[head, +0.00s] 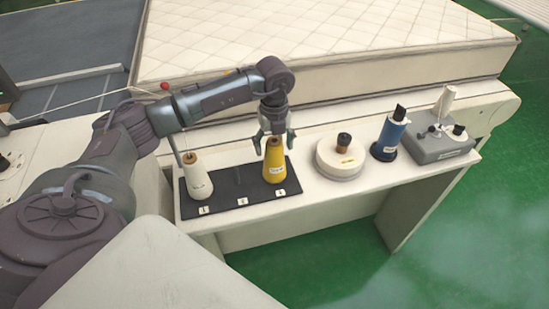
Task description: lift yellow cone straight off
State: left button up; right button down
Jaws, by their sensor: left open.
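The yellow cone (274,166) stands upright at the right end of a black tray (225,205) on the white bench. It carries a small white label. My left gripper (274,149) points down from above, its open fingers at the cone's narrow top, one to each side. I cannot tell whether the fingers touch the cone. My right gripper is out of view.
A white cone (198,180) stands at the tray's left end, with a thin bare pin (239,176) between the cones. Right of the tray are a round white container (341,158), a blue cone (389,137) and a grey device (437,142). A quilted mattress (300,40) lies behind the bench.

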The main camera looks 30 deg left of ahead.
pick_arm(q)
jog(key=shift+f, duration=0.9)
jog(key=shift+c, duration=0.4)
jog(key=shift+r, duration=0.1)
grip_shut()
